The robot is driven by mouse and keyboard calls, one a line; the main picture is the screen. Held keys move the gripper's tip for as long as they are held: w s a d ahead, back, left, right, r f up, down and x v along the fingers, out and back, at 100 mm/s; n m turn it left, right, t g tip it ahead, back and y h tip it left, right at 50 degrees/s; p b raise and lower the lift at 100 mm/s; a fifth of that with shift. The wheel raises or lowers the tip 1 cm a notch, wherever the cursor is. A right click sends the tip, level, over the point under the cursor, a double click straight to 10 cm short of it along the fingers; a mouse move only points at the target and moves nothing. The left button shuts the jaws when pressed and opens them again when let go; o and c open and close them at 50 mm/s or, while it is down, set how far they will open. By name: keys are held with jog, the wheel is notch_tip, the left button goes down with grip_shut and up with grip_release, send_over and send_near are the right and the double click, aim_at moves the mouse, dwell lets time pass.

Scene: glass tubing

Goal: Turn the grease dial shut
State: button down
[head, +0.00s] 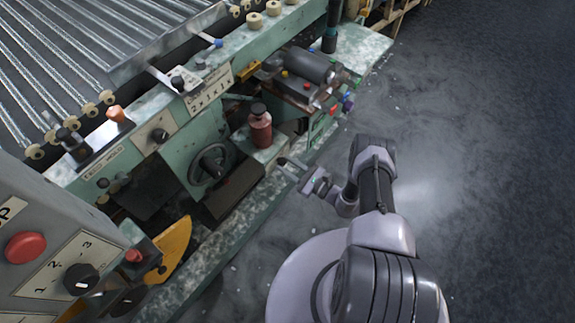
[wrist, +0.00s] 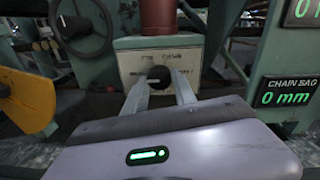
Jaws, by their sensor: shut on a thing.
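The grease dial (wrist: 158,75) is a small dark round knob on a pale marked plate (wrist: 187,61), below a red-brown canister (wrist: 139,17), in the wrist view. My gripper (wrist: 159,84) is shut on the dial, one finger at each side. The pointer and plate lettering are too small to read. In the head view the canister (head: 260,128) stands on a green bracket, and my gripper (head: 284,163) reaches that bracket from the right. I cannot make out the dial there.
A black handwheel (head: 212,164) is left of the bracket; it also shows in the wrist view (wrist: 82,27). A yellow guard (head: 172,248) is lower left. A "CHAIN SAG 0 mm" display (wrist: 287,92) is at right. The floor right of the machine is clear.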

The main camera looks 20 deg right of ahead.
jog(key=c, duration=1)
grip_release()
jog(key=shift+s+d, duration=0.1)
jog(key=shift+s, duration=0.05)
jog(key=p+v, duration=0.3)
jog(key=v, duration=1.4)
jog(key=shift+s+d, duration=0.1)
